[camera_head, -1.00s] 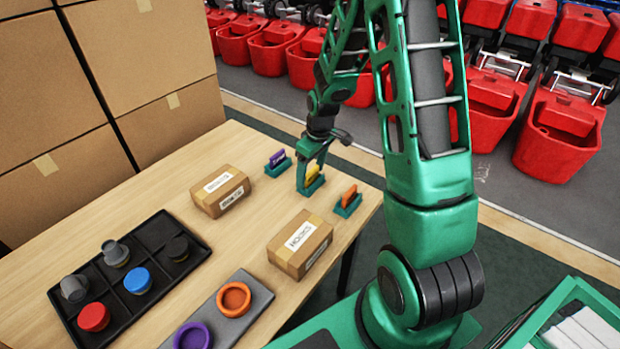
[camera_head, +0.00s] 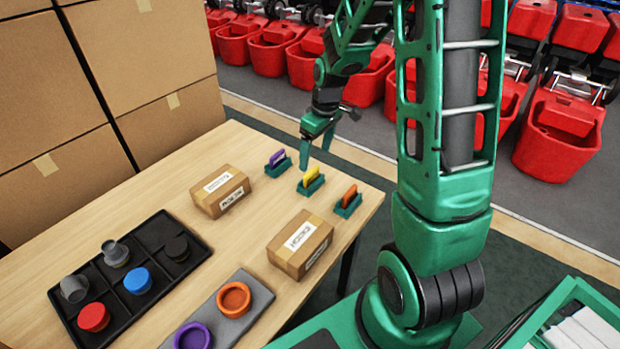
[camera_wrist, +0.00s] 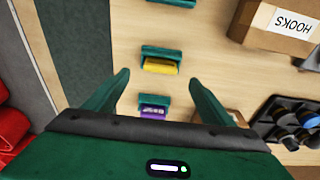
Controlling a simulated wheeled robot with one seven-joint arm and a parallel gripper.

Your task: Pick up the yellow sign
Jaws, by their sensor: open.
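The yellow sign (camera_head: 310,175) stands upright in a small teal holder (camera_head: 312,187) near the far edge of the wooden table. It also shows in the wrist view (camera_wrist: 159,66), ahead of the fingers and between their lines. My gripper (camera_head: 318,146) is open and empty, above and behind the sign in the head view. In the wrist view its two fingers (camera_wrist: 162,84) are spread wide, apart from the sign. A purple sign (camera_head: 276,157) and an orange sign (camera_head: 349,195) stand in their own teal holders on either side.
Two cardboard boxes (camera_head: 219,191) (camera_head: 300,244) sit on the table near the signs. A black compartment tray (camera_head: 130,275) with several lids and cups and a grey tray (camera_head: 222,311) with rings lie nearer. Stacked cartons (camera_head: 60,110) stand at left, red buckets (camera_head: 556,137) behind.

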